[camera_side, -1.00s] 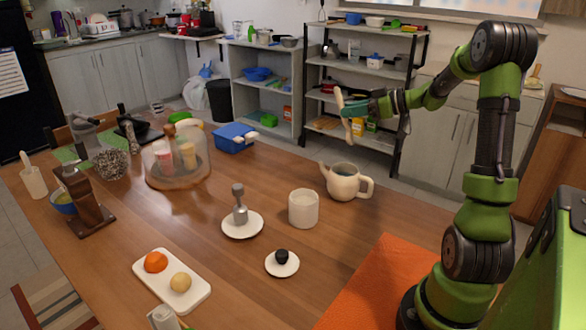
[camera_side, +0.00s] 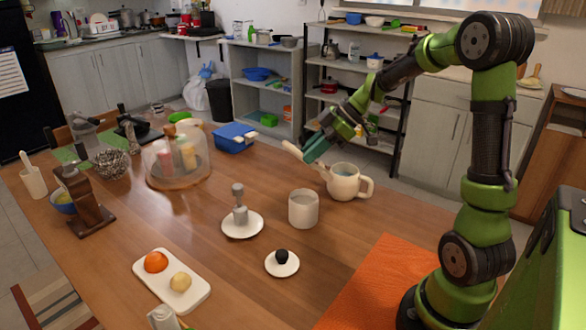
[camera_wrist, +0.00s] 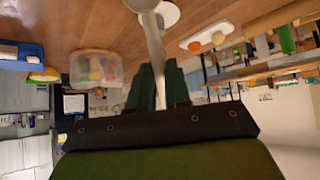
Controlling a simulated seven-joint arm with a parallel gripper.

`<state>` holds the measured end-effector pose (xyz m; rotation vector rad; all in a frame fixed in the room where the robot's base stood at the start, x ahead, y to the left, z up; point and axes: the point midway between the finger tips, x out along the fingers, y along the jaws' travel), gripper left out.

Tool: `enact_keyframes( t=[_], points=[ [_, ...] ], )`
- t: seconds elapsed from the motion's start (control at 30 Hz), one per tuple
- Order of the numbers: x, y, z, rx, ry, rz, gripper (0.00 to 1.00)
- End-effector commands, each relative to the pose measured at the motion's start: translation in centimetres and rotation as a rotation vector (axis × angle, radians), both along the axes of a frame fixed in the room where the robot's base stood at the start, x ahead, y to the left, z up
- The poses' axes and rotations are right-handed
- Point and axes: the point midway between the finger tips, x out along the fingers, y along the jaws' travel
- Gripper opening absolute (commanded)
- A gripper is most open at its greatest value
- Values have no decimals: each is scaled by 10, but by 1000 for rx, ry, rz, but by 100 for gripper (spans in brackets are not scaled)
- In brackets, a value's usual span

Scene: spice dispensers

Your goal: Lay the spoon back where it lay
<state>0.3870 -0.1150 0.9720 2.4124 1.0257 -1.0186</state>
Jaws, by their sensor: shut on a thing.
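My gripper (camera_side: 314,150) is shut on a pale spoon (camera_side: 292,150), held tilted in the air above the table's far side, left of the cream teapot (camera_side: 343,186). In the wrist view the spoon (camera_wrist: 153,40) runs up from between the dark green fingers (camera_wrist: 158,85) to its bowl at the top edge. In the side view the fingers hide part of the spoon. A white saucer (camera_side: 232,232) bears an upright grey metal tool (camera_side: 239,205). A smaller saucer (camera_side: 273,269) bears a small black object (camera_side: 282,256). The frames do not show where the spoon lay.
A white cup (camera_side: 303,209) stands close to the teapot. A clear dome (camera_side: 168,163) covers jars at the left, with a blue box (camera_side: 235,137) behind. A white tray (camera_side: 195,298) holds round foods at the front. Bare wood (camera_side: 165,228) lies between.

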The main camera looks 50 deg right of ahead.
Motion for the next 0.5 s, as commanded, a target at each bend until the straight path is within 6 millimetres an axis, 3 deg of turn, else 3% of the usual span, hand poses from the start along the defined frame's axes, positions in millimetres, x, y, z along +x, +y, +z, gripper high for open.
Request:
enact_keyframes(
  t=[0.03, 0.1, 0.27, 0.37, 0.5],
  points=[
    [-9, 19, -12, -31, 31, 75, 0],
    [-25, 38, -30, -85, 68, 176, 0],
    [-67, 62, -67, -241, 143, 428, 0],
    [-92, 58, -86, -374, 178, 591, 0],
    [-110, 35, -100, -554, 215, 716, 0]
  ],
)
